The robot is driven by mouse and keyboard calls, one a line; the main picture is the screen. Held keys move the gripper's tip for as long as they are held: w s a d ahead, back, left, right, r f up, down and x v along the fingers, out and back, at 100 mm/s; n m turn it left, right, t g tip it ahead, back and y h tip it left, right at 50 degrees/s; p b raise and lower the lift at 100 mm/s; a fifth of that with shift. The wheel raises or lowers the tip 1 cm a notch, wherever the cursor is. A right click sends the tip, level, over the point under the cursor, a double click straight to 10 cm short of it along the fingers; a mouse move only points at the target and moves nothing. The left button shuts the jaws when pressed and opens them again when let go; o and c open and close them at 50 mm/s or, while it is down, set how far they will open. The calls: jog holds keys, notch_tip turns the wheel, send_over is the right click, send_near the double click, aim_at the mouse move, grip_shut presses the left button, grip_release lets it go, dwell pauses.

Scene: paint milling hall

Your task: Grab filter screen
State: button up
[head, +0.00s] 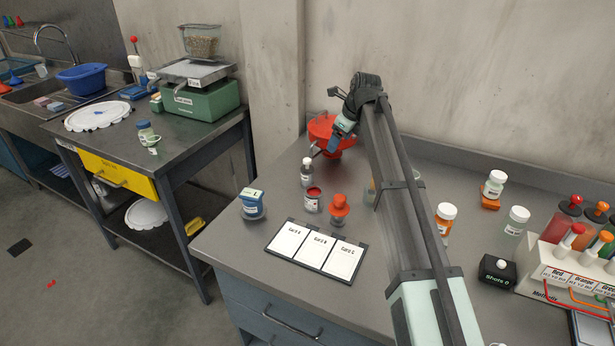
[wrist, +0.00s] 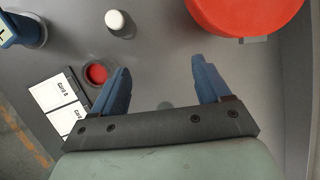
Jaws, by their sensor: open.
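I cannot make out for certain a filter screen in either view. A red round funnel-like vessel (head: 322,130) stands at the back of the workbench by the wall. Its red top also shows at the upper right of the wrist view (wrist: 245,14). My gripper (head: 335,143) is in front of this vessel in the head view and hides part of it. In the wrist view my gripper (wrist: 161,65) has its two blue fingers apart, with only grey bench between them. The red vessel lies beyond the fingertips, apart from them.
A white-capped bottle (head: 307,172), an open red jar (head: 312,200), a red-topped bottle (head: 339,209) and a blue jar (head: 252,205) stand near the card holder (head: 316,250). Bottles and a rack (head: 566,268) stand right.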

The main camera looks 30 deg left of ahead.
jog(key=g, duration=0.1)
send_near(307, 168)
jog(key=shift+x, duration=5.45)
jog(key=shift+d+y, duration=0.2)
jog(key=shift+y, duration=0.1)
jog(key=c, duration=1.2)
